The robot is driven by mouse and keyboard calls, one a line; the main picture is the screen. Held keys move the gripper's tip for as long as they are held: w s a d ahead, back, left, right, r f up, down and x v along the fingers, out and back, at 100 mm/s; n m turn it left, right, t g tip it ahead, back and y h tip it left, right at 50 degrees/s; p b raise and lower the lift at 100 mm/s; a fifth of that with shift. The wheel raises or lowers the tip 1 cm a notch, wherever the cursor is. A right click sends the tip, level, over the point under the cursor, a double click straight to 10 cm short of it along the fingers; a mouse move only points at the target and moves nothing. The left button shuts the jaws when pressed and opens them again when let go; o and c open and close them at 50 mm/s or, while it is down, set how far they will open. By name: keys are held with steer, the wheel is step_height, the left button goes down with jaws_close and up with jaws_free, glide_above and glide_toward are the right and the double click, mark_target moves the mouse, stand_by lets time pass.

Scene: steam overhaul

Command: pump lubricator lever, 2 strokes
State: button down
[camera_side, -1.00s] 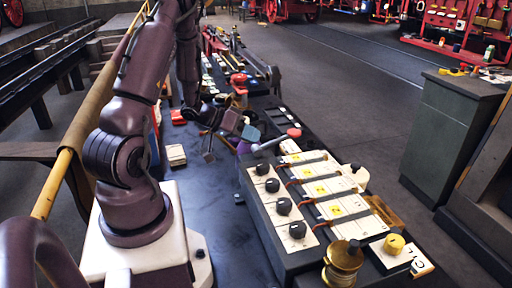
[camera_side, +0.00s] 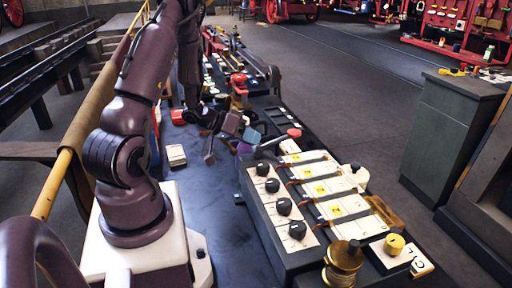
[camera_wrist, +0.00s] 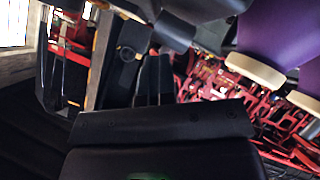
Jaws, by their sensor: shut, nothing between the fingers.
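The lubricator lever (camera_side: 274,142), as I take it, is a grey rod with a red knob at its upper end, in the side view. It slants up to the right from the far left end of the long bench unit. My gripper is small and dark in the side view, just left of the lever, beside a teal block and a purple part. I cannot tell there whether it touches the lever. In the wrist view my gripper (camera_wrist: 154,82) shows two dark fingers close together with nothing between them. The lever cannot be made out in the wrist view.
The bench unit carries a row of black knobs (camera_side: 284,207) and white panels with yellow marks (camera_side: 330,187). A brass pot (camera_side: 343,262) stands at its near end. A red-topped fixture (camera_side: 239,82) stands beyond the lever. Bare dark bench surface (camera_side: 217,190) lies left of the unit.

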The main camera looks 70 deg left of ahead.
steer(key=shift+w+d+f, duration=0.15)
steer(key=shift+f, duration=0.3)
stand_by(0.4)
steer(key=shift+s+r, duration=0.5)
steer(key=shift+r, duration=0.15)
steer(key=shift+s+r, duration=0.1)
steer(key=shift+r, duration=0.55)
steer(key=shift+s+r, duration=0.3)
steer(key=shift+r, duration=0.65)
steer(key=shift+s+r, duration=0.3)
steer(key=shift+r, duration=0.6)
stand_by(0.6)
